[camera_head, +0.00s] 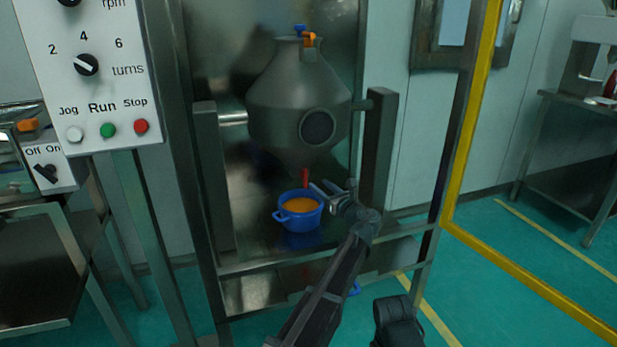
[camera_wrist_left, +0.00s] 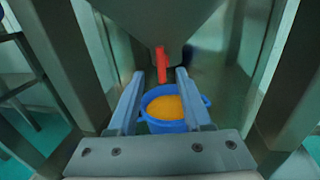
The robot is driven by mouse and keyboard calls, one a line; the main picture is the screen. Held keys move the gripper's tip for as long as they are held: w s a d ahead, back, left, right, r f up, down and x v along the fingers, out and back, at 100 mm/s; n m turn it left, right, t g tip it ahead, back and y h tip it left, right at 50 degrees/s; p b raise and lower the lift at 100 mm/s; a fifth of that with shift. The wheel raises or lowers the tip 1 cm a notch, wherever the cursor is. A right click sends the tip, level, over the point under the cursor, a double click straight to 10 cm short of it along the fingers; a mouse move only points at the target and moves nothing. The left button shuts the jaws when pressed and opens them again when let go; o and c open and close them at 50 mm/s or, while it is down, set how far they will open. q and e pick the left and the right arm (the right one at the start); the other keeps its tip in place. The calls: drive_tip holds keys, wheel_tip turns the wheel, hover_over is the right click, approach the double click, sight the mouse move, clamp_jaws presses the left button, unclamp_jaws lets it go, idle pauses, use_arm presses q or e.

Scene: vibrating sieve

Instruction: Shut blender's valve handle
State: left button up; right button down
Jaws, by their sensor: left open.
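The blender (camera_head: 298,95) is a grey double-cone vessel between two posts. Its red valve handle (camera_head: 305,178) points straight down below the lower cone. In the left wrist view the red handle (camera_wrist_left: 161,65) hangs under the cone, between the lines of my two fingers. My left gripper (camera_head: 321,187) is open and empty, just right of the handle in the head view. In the left wrist view the fingers (camera_wrist_left: 160,75) are spread; I cannot tell whether they touch the handle. The valve body is mostly hidden.
A blue pot (camera_head: 297,222) with orange contents stands on the shelf below the valve, close under my left gripper. It also shows in the left wrist view (camera_wrist_left: 206,101). A control panel (camera_head: 100,75) stands at left. A yellow frame (camera_head: 462,150) stands at right.

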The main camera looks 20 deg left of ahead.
sight(306, 174)
use_arm(q)
drive_tip(key=x, duration=0.8)
drive_tip(key=shift+w, duration=0.15)
drive_tip(key=shift+a, duration=0.1)
clamp_jaws()
